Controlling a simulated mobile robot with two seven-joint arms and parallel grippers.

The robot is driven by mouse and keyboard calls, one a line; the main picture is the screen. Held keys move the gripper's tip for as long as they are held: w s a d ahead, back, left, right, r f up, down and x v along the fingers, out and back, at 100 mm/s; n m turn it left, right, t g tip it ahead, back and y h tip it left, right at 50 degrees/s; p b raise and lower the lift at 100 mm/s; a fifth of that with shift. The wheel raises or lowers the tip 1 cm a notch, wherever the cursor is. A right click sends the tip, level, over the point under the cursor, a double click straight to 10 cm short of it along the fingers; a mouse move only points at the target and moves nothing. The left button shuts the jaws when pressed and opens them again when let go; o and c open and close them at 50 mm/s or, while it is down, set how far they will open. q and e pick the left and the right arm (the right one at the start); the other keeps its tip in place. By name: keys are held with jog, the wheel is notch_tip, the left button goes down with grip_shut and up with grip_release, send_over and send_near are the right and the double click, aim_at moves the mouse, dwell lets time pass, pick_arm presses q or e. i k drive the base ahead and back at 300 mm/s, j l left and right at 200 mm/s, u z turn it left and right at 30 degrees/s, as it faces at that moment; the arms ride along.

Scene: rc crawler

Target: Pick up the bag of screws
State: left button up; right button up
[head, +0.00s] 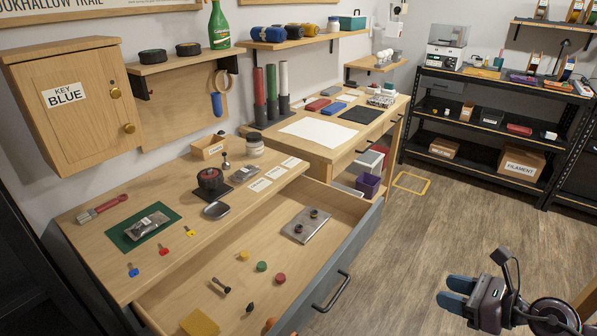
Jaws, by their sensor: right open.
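A small grey, shiny packet (148,225) lies on a dark green mat (130,242) at the left of the wooden workbench; it looks like the bag of screws, but it is too small to be sure. My right gripper (456,293) is at the lower right, with its two blue fingers apart and nothing between them. It is above the floor, right of the open drawer and far from the packet. My left gripper is not in view.
The bench drawer (345,306) is pulled out, with a grey plate (311,224) and several small parts inside. Small coloured keys (163,249) lie near the mat. A key cabinet (75,108) hangs above. The wood floor (440,210) between drawer and shelves is mostly clear.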

aim_at(243, 174)
jog(key=i+l+u, duration=0.1)
jog(key=u, duration=1.25)
jog(key=l+u, duration=1.1)
jog(key=k+l+u, duration=0.15)
jog(key=l+u, duration=0.15)
jog(key=k+l+u, duration=0.1)
jog(key=l, duration=0.2)
jog(key=k+l+u, duration=0.15)
jog(key=l, duration=0.15)
jog(key=k+l+u, duration=0.1)
jog(key=l, duration=0.2)
jog(key=k+l, duration=0.3)
jog(key=l, duration=0.2)
jog(key=k+l+u, duration=0.1)
jog(key=k+l, duration=0.15)
jog(key=l, duration=0.25)
jog(key=k+l+u, duration=0.1)
jog(key=k+l, duration=0.2)
jog(key=l, duration=0.2)
jog(key=i+l, duration=0.1)
jog(key=l, duration=0.15)
jog(key=i+l, duration=0.1)
jog(key=l, duration=0.15)
